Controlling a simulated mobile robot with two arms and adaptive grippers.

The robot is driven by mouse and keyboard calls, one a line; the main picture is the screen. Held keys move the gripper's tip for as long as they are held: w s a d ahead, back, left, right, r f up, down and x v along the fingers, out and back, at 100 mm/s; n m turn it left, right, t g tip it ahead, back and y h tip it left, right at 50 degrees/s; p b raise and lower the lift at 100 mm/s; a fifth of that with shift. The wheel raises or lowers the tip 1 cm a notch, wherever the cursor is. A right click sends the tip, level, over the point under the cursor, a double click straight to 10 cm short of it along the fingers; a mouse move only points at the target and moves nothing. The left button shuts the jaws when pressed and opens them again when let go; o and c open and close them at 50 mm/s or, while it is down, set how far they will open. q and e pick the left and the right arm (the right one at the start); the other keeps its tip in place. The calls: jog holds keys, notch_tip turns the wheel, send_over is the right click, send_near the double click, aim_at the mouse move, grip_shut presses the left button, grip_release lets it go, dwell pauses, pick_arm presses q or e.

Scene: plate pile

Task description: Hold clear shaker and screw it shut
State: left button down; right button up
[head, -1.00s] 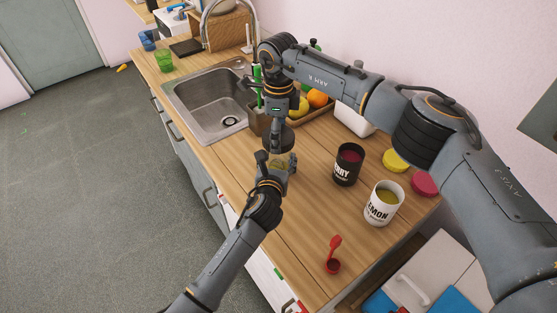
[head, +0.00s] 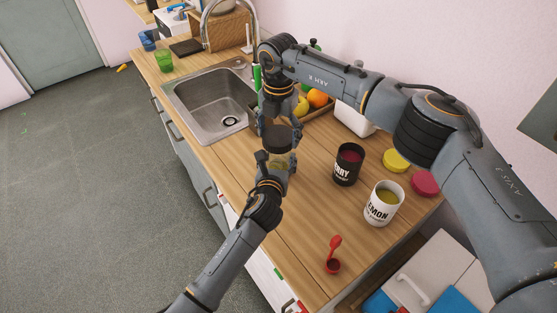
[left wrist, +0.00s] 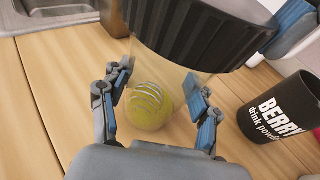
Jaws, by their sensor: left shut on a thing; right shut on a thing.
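The clear shaker (head: 279,157) stands upright above the counter, left of the dark powder tub. Its black ribbed lid (left wrist: 195,30) sits on its top; I cannot tell how tightly it is closed. Yellow-green contents (left wrist: 150,106) with a pale wire coil show through the clear wall in the left wrist view. My left gripper (head: 276,168) is shut on the shaker's body from the near side, one finger on each side. My right gripper (head: 281,126) comes down from above and is shut on the lid, with its fingers on either side.
The black berry tub (head: 347,165) and white lemon tub (head: 383,204) stand open to the right. Yellow (head: 396,160) and pink (head: 425,184) lids and a red scoop (head: 333,262) lie nearby. The sink (head: 212,103) and fruit tray (head: 322,112) are behind.

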jog(key=o, duration=1.3)
notch_tip(320, 180, up, 12)
jog(key=shift+f, duration=0.1)
pick_arm(q)
jog(key=shift+c, duration=1.3)
grip_release()
jog(key=shift+s, duration=0.1)
jog(key=v, duration=1.1)
jog(key=shift+s+a+r, duration=0.1)
jog(key=shift+s+r, duration=0.05)
jog(key=shift+s, duration=0.2)
